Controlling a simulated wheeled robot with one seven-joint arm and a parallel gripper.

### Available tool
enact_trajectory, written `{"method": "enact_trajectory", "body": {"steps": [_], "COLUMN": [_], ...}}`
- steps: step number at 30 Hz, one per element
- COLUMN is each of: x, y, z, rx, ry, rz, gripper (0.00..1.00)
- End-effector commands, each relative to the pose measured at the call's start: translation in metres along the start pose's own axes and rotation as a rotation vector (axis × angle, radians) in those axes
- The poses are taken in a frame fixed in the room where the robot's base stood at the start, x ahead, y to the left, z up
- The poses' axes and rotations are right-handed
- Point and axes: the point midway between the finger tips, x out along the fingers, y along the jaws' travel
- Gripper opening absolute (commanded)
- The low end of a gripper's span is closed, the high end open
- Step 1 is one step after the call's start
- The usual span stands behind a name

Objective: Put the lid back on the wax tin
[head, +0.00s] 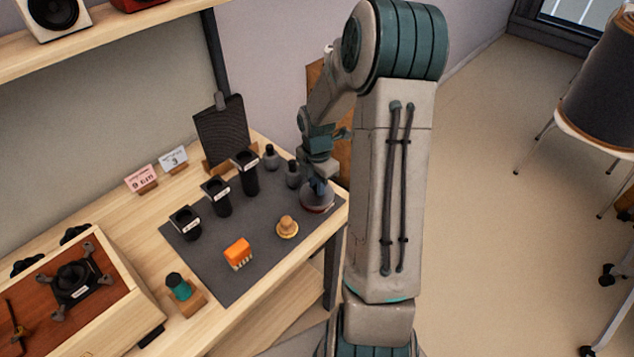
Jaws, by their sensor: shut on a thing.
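My gripper (318,184) points down at the right end of the dark mat, small and far off in the head view. It is shut on what looks like the lid, a round greyish top whose edge is hard to make out. Directly below is a low round reddish tin (318,206), which I take for the wax tin, on the mat near the table's right edge. The fingers and my wrist hide part of both. I cannot tell whether lid and tin touch.
On the mat (215,275) stand several black cups (217,197), two small dark bottles (270,157), a brass-coloured round piece with a knob (287,228) and an orange brush-like block (238,253). A wooden case (120,290) is at the left. Bare mat lies at front.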

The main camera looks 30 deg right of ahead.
Motion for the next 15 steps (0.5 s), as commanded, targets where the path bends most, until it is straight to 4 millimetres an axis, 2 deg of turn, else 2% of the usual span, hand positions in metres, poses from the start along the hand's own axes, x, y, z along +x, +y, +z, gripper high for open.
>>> {"method": "enact_trajectory", "body": {"steps": [8,9,11,12,15], "x": [0.0001,0.0001,0.0001,0.0001,0.0001], "y": [0.0000,0.0000,0.0000,0.0000,0.0000], "z": [0.0000,0.0000,0.0000,0.0000,0.0001], "rx": [0.000,0.000,0.000,0.000,0.000], "ry": [0.000,0.000,0.000,0.000,0.000], "rz": [0.000,0.000,0.000,0.000,0.000], "gripper": [0.00,0.24,0.40,0.43,0.43]}}
